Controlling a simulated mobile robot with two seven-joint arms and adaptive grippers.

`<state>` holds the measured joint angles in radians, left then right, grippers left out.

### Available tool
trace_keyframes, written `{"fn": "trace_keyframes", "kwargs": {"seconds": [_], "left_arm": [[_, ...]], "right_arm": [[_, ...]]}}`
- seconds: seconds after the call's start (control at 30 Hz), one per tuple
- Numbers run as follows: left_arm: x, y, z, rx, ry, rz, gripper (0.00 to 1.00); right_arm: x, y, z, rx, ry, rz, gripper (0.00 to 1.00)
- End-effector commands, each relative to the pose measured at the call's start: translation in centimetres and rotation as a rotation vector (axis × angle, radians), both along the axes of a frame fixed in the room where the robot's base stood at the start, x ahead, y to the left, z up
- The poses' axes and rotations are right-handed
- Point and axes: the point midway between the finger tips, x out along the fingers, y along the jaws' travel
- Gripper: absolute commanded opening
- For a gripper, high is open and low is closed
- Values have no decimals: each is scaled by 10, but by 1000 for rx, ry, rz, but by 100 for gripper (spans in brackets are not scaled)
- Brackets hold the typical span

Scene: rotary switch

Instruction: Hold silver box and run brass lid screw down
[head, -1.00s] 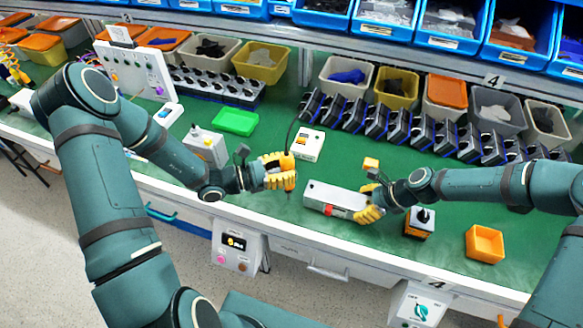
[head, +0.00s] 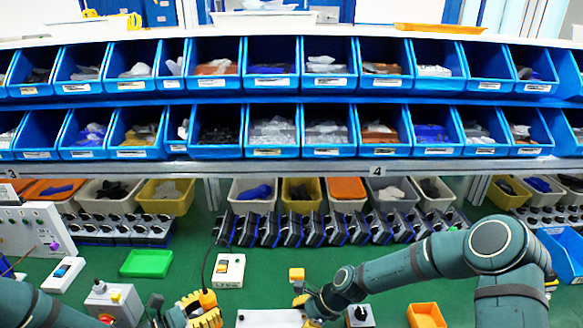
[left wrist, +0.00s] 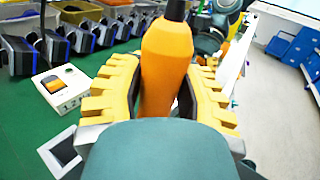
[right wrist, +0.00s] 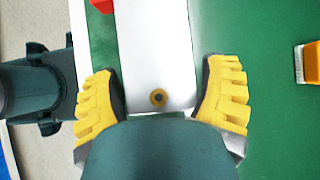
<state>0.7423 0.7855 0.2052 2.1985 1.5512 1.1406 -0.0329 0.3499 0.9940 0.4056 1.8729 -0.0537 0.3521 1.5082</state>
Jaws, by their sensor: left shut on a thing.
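The silver box (right wrist: 155,50) lies on the green bench top. In the head view its top (head: 270,319) shows at the bottom edge. A round brass screw (right wrist: 157,98) with a dark centre sits in the box top near my right gripper. My left gripper (head: 203,308) is shut on an orange-handled driver (left wrist: 165,70) with a dark shaft. The driver's tip is hidden. My right gripper (right wrist: 161,90) has a yellow finger on each side of the box's near end. Whether its dark pads press on the box cannot be told.
A white box with a dark square (head: 229,270) stands behind the left gripper. An orange tray (head: 426,315) is at the right and a green tray (head: 147,263) at the left. A row of black units (head: 300,229) stands behind.

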Motion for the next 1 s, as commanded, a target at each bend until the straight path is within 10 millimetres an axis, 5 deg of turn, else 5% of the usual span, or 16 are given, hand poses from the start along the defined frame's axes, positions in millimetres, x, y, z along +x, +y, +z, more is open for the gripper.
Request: {"fn": "trace_keyframes", "kwargs": {"seconds": [0.47,1.0], "left_arm": [[0,0,1,-1,-2,-1,0],[0,0,1,-1,-2,0,0]], "right_arm": [[1,-6,8,-1,-2,-1,100],[1,-66,82,-1,-1,-2,100]]}}
